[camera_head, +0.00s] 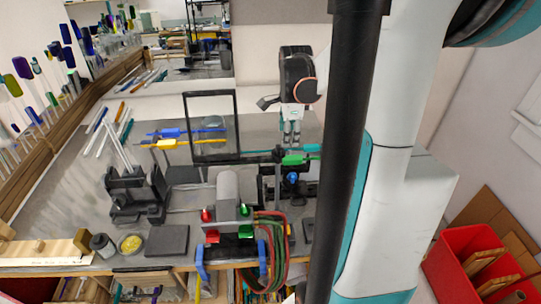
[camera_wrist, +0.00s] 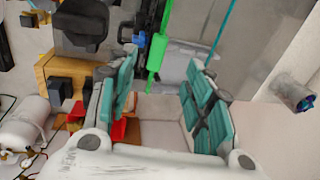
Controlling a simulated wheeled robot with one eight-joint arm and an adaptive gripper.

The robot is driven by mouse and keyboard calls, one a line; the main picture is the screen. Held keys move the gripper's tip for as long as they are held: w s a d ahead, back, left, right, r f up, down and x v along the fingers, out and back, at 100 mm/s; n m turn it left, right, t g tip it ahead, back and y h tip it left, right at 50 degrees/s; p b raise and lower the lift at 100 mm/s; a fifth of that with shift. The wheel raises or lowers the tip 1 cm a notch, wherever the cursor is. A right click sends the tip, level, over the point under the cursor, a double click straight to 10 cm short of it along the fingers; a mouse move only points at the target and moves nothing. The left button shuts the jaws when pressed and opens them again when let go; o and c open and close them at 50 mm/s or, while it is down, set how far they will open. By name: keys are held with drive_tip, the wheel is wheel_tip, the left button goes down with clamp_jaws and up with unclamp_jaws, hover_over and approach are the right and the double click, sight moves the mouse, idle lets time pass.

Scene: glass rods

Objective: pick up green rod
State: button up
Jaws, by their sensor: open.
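The green rod (camera_head: 294,160) sits near the middle of the workbench, just right of the burner apparatus. In the wrist view the green rod (camera_wrist: 158,48) runs from the top edge down into the gap between the fingers, closer to the left one. My gripper (camera_head: 291,140) points down just above the green part. In the wrist view my gripper (camera_wrist: 160,68) shows two teal finger pads apart, with no finger visibly pressed on the rod. I cannot tell how far the rod is from the fingers in depth.
A teal rod (camera_wrist: 225,28) passes close right of the green one. A burner (camera_head: 228,190) with red and green knobs and hoses stands left of the gripper. A black-framed panel (camera_head: 238,112) stands behind it. Blue and yellow rods (camera_head: 172,143) lie further left. A red bin (camera_head: 440,262) is at right.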

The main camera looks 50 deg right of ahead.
hover_over(287, 158)
drive_tip(key=a, duration=0.1)
drive_tip(key=f, duration=0.7)
drive_tip(key=shift+s+a, duration=0.1)
drive_tip(key=shift+s, duration=0.2)
drive_tip(key=shift+w+d+f+p, duration=0.15)
drive_tip(key=shift+f+p, duration=0.1)
drive_tip(key=shift+f, duration=0.8)
drive_tip(key=shift+w+d+f+p, duration=0.1)
drive_tip(key=shift+d+f+p, duration=0.1)
drive_tip(key=shift+f, duration=0.85)
drive_tip(key=shift+w+d+f+p, duration=0.15)
drive_tip(key=shift+f+p, duration=0.1)
drive_tip(key=shift+f, duration=0.8)
drive_tip(key=shift+s, duration=0.1)
drive_tip(key=shift+c, duration=0.3)
drive_tip(key=c, duration=0.9)
